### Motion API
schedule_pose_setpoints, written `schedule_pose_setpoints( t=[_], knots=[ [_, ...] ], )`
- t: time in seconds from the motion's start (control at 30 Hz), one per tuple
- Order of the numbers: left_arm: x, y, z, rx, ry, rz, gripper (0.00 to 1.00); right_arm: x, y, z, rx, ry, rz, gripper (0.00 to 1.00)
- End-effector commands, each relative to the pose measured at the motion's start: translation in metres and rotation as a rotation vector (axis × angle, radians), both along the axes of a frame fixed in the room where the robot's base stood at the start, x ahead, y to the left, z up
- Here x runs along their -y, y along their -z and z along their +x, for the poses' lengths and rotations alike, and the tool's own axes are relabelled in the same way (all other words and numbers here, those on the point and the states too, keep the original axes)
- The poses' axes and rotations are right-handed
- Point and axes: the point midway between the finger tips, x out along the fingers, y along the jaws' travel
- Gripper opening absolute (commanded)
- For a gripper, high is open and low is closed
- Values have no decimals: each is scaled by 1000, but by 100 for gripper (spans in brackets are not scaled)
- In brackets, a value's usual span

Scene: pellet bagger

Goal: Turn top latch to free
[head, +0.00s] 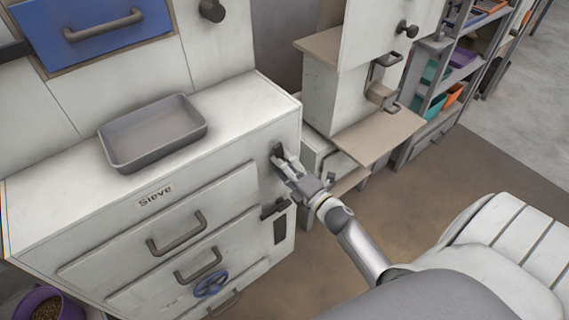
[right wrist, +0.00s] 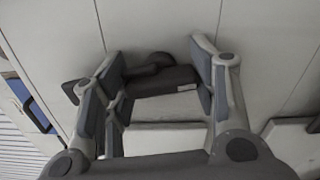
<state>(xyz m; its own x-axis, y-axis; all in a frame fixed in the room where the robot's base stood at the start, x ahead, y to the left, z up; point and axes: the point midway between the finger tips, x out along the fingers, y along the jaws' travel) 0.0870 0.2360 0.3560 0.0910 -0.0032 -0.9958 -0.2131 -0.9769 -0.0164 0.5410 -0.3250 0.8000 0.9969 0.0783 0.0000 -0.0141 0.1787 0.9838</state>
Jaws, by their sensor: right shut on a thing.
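The top latch (head: 277,150) is a small dark handle high on the right end of the front of the white cabinet labelled "Sieve". My right gripper (head: 284,165) is at this latch, its fingers partly covering it. In the right wrist view the latch (right wrist: 168,81) shows as a dark bar with a round pivot behind it, lying between the two finger pads of my right gripper (right wrist: 158,78). The gripper is shut on the bar. My left gripper is not in view.
A second dark latch (head: 273,208) sits lower on the same cabinet. Drawers with grey handles (head: 177,235) and a blue handwheel (head: 211,284) are to the left. A grey tray (head: 152,132) stands on top. A beige shelf (head: 372,135) juts out behind my right arm.

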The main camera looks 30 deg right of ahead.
Motion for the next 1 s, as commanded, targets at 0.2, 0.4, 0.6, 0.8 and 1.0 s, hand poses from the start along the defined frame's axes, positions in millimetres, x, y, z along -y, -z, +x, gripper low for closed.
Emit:
schedule_pose_setpoints(
  t=[0.2,0.4,0.6,0.8,1.0],
  knots=[
    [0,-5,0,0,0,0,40,1,0,0,-11,0,116,29],
    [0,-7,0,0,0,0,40,1,1,0,-16,0,174,29],
    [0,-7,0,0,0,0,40,1,1,0,-17,1,197,29],
    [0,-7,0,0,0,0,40,1,1,0,-18,1,200,29],
    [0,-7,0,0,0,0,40,1,1,0,-17,1,199,61]
  ],
)
